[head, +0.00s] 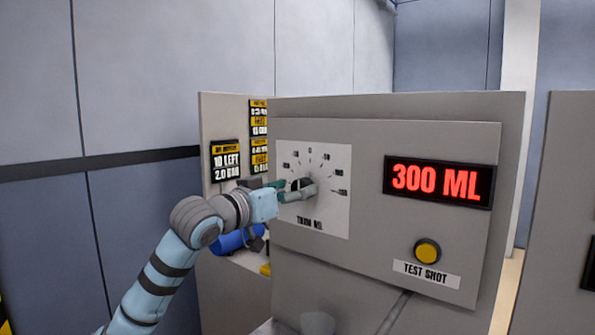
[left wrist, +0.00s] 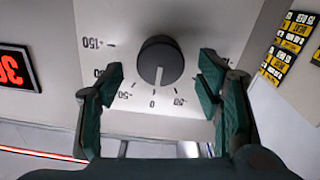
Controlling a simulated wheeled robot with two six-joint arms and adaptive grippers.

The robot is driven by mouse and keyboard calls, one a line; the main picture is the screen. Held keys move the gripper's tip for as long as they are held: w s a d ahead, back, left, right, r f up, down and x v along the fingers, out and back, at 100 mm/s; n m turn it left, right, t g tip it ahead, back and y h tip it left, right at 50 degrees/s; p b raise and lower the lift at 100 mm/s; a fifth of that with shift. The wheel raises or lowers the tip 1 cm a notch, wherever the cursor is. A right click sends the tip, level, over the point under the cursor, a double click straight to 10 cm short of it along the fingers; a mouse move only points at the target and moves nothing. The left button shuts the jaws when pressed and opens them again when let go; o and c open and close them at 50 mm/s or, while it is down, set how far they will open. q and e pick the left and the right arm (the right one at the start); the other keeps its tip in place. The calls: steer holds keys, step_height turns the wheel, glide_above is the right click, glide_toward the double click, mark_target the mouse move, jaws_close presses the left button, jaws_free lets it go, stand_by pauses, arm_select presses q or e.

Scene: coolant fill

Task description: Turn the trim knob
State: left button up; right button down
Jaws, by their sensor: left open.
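The trim knob (head: 301,184) is a dark round knob on a white dial plate (head: 330,215), partly hidden behind my left gripper (head: 294,189) in the head view. In the left wrist view the knob (left wrist: 160,57) shows whole, with a white pointer line aimed at about the 0 mark. My left gripper (left wrist: 161,68) is open, with one dark green finger to each side of the knob. Gaps show between the fingers and the knob, and I see no contact. My right gripper is not in view.
The grey panel also carries a red display (head: 438,181) reading 300 ML and a yellow button (head: 427,251) above a TEST SHOT label (head: 426,273). Yellow-and-black labels (head: 226,160) are on the side board at left. A blue object (head: 232,240) sits below my left wrist.

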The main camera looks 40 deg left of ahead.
arm_select(q)
steer(key=shift+w+f, duration=0.1)
steer(key=shift+w, duration=0.75)
steer(key=c, duration=1.2)
steer(key=shift+o, duration=0.2)
steer(key=shift+m+p, duration=1.5)
steer(key=shift+p, duration=0.1)
steer(key=shift+m+p, duration=1.05)
steer(key=shift+m, duration=0.35)
steer(key=o, duration=1.2)
steer(key=shift+c, duration=0.2)
